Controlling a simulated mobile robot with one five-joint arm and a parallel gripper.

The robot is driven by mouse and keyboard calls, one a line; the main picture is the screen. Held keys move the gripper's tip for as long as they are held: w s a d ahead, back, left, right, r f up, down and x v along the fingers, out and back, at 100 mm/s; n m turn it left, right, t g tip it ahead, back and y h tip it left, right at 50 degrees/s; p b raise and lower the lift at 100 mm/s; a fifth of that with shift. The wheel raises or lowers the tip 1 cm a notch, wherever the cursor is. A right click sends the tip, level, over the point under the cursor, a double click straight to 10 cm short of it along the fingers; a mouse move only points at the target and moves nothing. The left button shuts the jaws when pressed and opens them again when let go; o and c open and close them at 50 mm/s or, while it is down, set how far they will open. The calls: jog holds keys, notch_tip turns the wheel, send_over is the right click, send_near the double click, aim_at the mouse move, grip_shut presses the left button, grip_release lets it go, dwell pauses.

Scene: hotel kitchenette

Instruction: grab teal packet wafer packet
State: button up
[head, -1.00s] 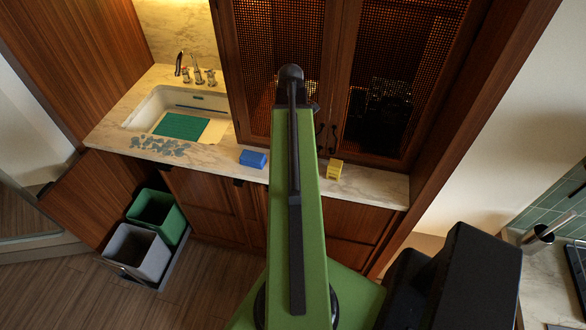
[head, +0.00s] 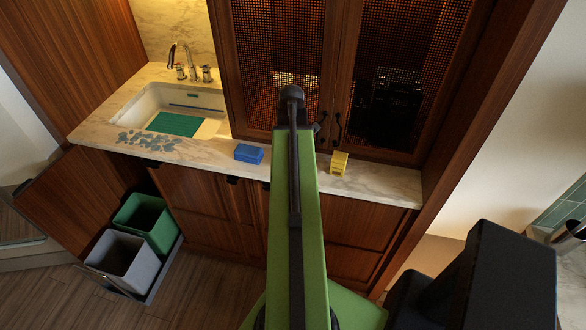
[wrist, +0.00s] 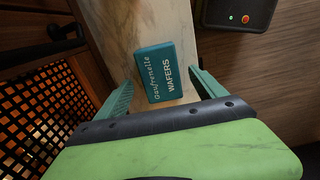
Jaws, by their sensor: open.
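The teal wafer packet (wrist: 167,71) lies on the marble counter in the wrist view, with its WAFERS lettering facing up. My gripper (wrist: 161,75) is open, with one finger on each side of the packet in the picture. A gap shows between the packet and at least the left finger; I cannot tell how high the fingers are above the counter. In the head view my green arm blocks the view of the packet and of my gripper.
The marble counter (head: 385,187) carries a blue box (head: 249,154) left of my arm and a yellow box (head: 339,163) right of it. Mesh-front cabinet doors (head: 395,75) rise behind. A sink (head: 150,105) is at left; a green bin (head: 148,222) and grey bin (head: 122,259) stand below.

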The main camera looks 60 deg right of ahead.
jog(key=shift+f, duration=0.85)
jog(key=shift+r, duration=0.2)
jog(key=c, duration=1.5)
jog(key=shift+r, duration=0.1)
jog(key=shift+c, duration=0.2)
notch_tip(320, 180, up, 10)
jog(key=p, duration=1)
